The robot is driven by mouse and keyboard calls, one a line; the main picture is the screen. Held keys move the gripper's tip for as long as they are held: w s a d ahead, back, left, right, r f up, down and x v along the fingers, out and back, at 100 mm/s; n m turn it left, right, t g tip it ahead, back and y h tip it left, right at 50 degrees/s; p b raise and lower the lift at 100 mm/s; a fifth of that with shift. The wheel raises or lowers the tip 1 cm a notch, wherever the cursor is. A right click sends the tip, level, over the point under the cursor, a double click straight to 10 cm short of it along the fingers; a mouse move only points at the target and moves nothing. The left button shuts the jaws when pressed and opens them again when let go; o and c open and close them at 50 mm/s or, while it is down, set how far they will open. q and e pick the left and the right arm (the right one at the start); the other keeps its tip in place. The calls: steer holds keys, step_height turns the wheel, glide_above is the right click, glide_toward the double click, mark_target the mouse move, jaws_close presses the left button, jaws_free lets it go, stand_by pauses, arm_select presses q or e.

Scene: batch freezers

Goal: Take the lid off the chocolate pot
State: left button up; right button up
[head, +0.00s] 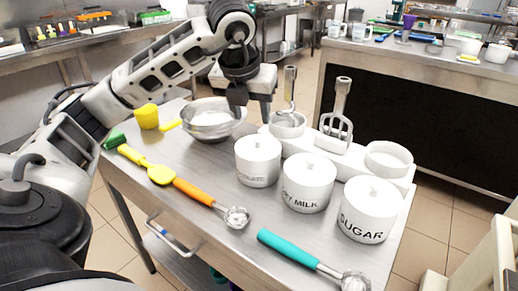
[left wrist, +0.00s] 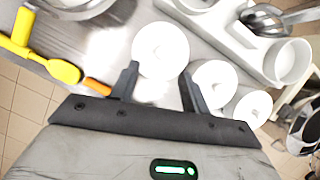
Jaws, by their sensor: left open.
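Three white lidded pots stand in a row on the steel table. The left pot (head: 258,166) has a label too faint to read surely; it is probably the chocolate pot. Its round lid (head: 257,142) with a small knob is on. The middle pot (head: 307,188) reads DRY MILK and the right pot (head: 370,214) reads SUGAR. My left gripper (head: 252,104) is open and empty, above and behind the left pot. In the left wrist view the open fingers (left wrist: 158,78) point toward the left pot's lid (left wrist: 160,48), apart from it. My right gripper is not in view.
A steel bowl (head: 212,133) stands left of the pots. Behind them a white holder (head: 325,143) carries upright tools. A yellow spatula (head: 160,174), an orange-handled scoop (head: 195,191) and a teal-handled scoop (head: 287,247) lie in front.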

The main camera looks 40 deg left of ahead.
mark_target(258, 138)
arm_select(q)
steer(key=x, duration=0.7)
steer(key=shift+w+d+f, duration=0.2)
steer(key=shift+w+f, duration=0.05)
steer(key=shift+f, duration=0.15)
jaws_close()
